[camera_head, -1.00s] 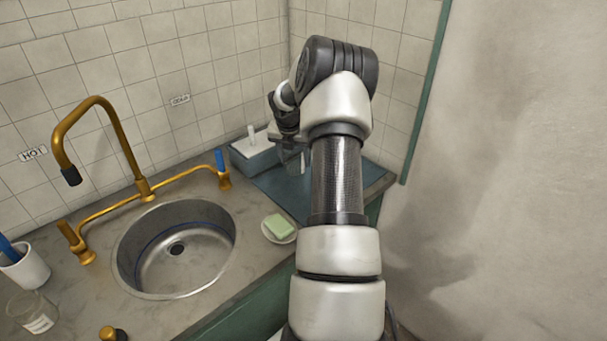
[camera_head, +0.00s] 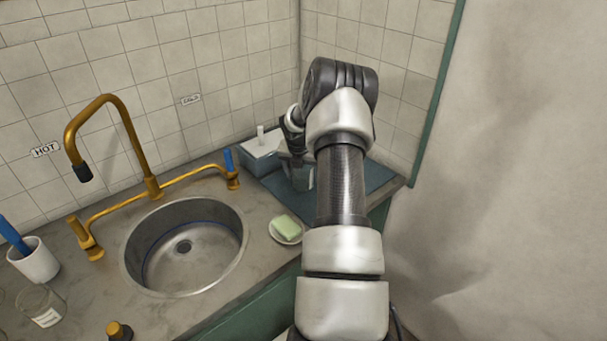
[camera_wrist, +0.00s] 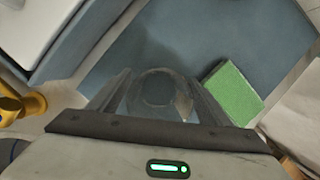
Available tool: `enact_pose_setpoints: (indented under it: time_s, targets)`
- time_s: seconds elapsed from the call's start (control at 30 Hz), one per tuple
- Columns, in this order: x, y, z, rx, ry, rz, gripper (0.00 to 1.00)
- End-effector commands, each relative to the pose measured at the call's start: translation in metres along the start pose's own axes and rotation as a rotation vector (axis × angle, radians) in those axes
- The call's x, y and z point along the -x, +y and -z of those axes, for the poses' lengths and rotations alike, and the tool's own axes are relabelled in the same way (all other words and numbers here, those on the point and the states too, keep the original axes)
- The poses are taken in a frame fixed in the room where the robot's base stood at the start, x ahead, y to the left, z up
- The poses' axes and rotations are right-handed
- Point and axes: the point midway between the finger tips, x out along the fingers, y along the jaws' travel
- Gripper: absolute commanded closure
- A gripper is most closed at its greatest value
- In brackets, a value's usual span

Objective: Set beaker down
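The beaker (camera_wrist: 158,88) is clear glass and sits between the two fingers of my gripper (camera_wrist: 160,95) in the wrist view, with both fingers at its sides. In the head view the beaker (camera_head: 303,179) shows as a small glassy shape under my gripper (camera_head: 297,160), low over the blue-grey mat (camera_head: 355,178). The mat (camera_wrist: 235,35) fills much of the wrist view behind the beaker. I cannot tell whether the beaker's base touches the mat.
A grey tissue box (camera_head: 260,155) stands at the mat's left. A green block (camera_wrist: 232,93) lies right of the beaker in the wrist view. A soap dish (camera_head: 287,238), round sink (camera_head: 180,270), brass tap (camera_head: 150,188) and another beaker (camera_head: 43,308) are farther left.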

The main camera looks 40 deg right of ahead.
Motion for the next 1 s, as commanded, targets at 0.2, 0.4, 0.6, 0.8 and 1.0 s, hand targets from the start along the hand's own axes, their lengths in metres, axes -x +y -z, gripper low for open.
enact_pose_setpoints:
  time_s: [0.2,0.4,0.6,0.8,1.0]
  targets:
    - [0.000,0.000,0.000,0.000,0.000,0.000,0.28]
    - [0.012,0.000,-0.003,0.000,-0.003,-0.001,0.28]
    - [0.051,0.000,-0.003,-0.001,-0.004,-0.001,0.28]
    - [0.093,0.000,-0.002,0.000,-0.003,-0.001,0.28]
    - [0.117,0.000,-0.001,-0.001,-0.001,0.000,0.28]
